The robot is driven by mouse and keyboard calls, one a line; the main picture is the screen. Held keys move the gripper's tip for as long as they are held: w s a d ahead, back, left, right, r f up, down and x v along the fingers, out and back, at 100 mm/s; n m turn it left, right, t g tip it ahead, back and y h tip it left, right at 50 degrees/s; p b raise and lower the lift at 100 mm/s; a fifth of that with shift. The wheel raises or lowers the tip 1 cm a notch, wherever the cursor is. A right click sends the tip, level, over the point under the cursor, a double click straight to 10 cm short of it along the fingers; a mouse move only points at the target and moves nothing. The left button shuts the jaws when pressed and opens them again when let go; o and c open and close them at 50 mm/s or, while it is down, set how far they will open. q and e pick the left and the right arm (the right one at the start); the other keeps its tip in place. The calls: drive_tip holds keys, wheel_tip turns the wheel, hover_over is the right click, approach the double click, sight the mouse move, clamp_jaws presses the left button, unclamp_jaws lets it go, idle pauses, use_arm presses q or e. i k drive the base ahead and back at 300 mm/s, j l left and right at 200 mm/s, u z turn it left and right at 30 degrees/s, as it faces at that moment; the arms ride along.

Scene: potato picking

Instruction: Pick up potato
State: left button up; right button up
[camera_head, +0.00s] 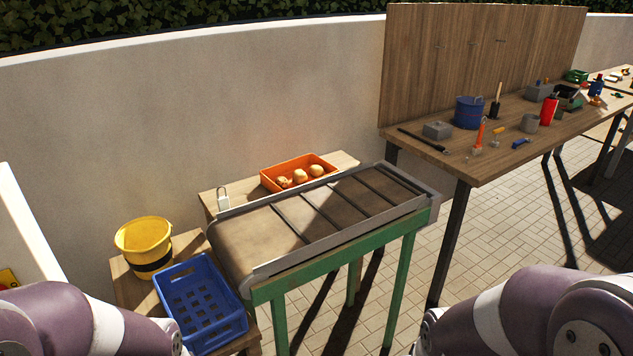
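Several potatoes (300,176) lie in an orange crate (272,186) on a low wooden table behind the conveyor. They are pale brown and sit apart from my arms. My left arm comes in at the bottom left and my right arm at the bottom right. Only purple and white arm links show. Neither gripper is in view, so their state is hidden.
A conveyor (310,218) on green legs stands in the middle, its belt bare. A blue basket (203,304) and yellow bucket (144,245) stand at the left. A wooden workbench (452,165) with tools is at the right. A wall runs behind.

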sight(299, 176)
drive_tip(key=i+l+z, duration=0.35)
drive_tip(key=i, duration=0.75)
drive_tip(key=i+z, duration=0.35)
drive_tip(key=i, duration=0.75)
